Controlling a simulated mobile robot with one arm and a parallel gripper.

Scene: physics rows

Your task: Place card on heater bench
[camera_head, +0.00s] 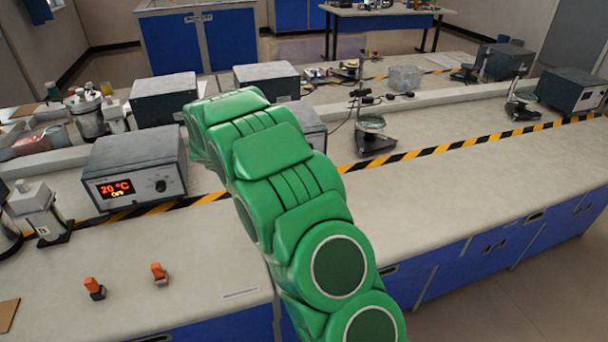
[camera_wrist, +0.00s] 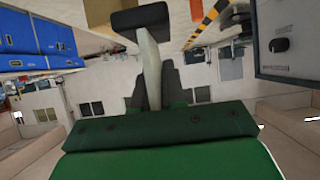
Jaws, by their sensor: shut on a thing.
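In the wrist view, my gripper (camera_wrist: 154,78) has its dark fingers shut on a pale, narrow piece (camera_wrist: 150,58). I cannot tell for sure that this is the card. A black block shows at the piece's far end; I cannot tell whether they are joined. The likely heater bench is a grey box (camera_head: 135,160) at left in the head view, with a red display reading 20 °C and a dark knob. A dark box with a knob (camera_wrist: 285,70) stands right of my gripper in the wrist view. My green arm hides my gripper in the head view.
Two orange-topped pieces (camera_head: 95,288) (camera_head: 160,274) stand on the front worktop. A brown flat piece (camera_head: 7,315) lies at its left edge. A grey box (camera_head: 164,98) stands behind the heater. A small stand (camera_head: 371,135) is right of my arm. The right front worktop is clear.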

